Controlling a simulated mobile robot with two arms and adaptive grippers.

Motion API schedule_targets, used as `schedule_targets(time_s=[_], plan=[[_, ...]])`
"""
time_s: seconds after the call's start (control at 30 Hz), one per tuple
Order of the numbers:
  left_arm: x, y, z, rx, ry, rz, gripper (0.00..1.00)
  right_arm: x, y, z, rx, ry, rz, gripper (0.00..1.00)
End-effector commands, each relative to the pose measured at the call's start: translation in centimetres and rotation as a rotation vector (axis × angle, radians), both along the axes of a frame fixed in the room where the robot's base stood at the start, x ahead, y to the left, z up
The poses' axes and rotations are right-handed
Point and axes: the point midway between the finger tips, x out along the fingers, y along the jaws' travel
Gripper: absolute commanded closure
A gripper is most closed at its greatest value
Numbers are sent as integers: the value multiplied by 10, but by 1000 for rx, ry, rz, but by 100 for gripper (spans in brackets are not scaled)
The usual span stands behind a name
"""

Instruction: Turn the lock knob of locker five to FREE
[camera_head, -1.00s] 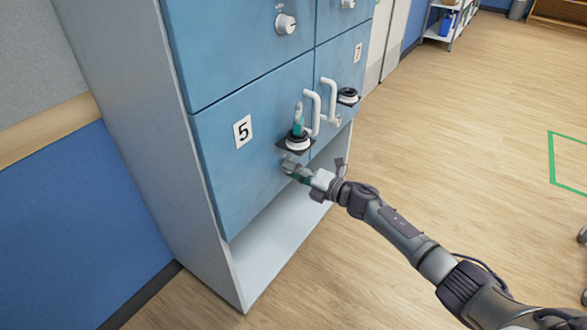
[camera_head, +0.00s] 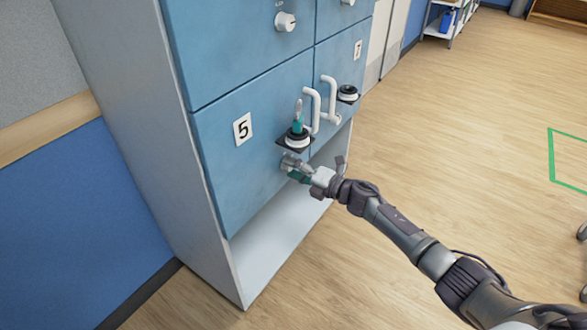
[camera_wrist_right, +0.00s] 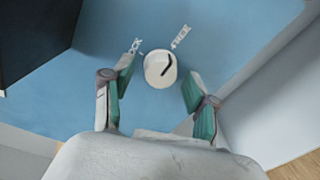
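The locker five door (camera_head: 232,185) is blue, carries a label "5" (camera_head: 243,129) and is shut. Its white round lock knob (camera_wrist_right: 160,69) shows in the right wrist view, with a dark curved mark on its face. The words LOCK and FREE stand on the door above it, left and right. My right gripper (camera_head: 292,166) is at the door, below the black shelf. In the wrist view the right gripper's (camera_wrist_right: 158,95) teal-padded fingers are apart on either side below the knob, not touching it. In the head view the knob is hidden by the gripper. My left gripper is not in view.
A small black shelf (camera_head: 284,147) with a white round base and a teal object (camera_head: 297,125) sticks out just above my gripper. White handles (camera_head: 313,110) rise beside it. The locker's open bottom (camera_head: 255,262) is empty.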

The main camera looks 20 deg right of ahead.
Motion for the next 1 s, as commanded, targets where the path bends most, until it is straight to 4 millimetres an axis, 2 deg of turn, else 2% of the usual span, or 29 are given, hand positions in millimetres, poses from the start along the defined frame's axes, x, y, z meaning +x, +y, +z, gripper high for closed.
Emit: schedule_targets(time_s=[0.23, 0.7, 1.0], plan=[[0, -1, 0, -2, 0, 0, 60, -7, -7, -1, -3, 0, -1, 42], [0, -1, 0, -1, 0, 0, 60, -80, -62, 3, -2, 2, 0, 42], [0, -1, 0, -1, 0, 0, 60, -95, -74, 5, 0, 0, 0, 42]])
